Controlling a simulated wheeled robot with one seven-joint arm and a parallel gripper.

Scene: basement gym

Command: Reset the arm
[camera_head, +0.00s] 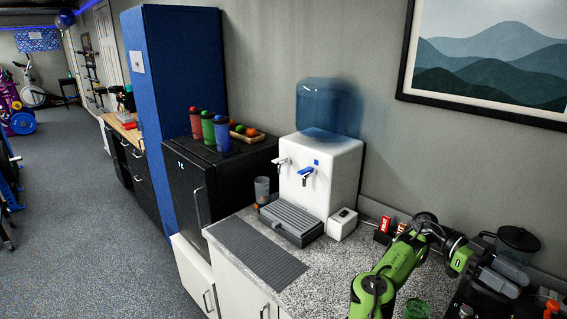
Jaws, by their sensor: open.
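My green and grey arm reaches over the granite counter (325,258) at the lower right. It bends at a raised joint, and its end points right and slightly down. My gripper (513,284) is open beside a dark machine with a hopper-like top (517,241). I see nothing held between its fingers, though the dark background makes their tips hard to make out. I cannot tell whether the gripper touches the machine.
A white water dispenser (331,172) with a blue bottle stands behind a grey drip tray (291,224). A green cup (416,309) stands close to my arm. Bottles (221,134) stand on the black fridge (187,181). The ribbed mat (255,250) is bare. Open floor lies left.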

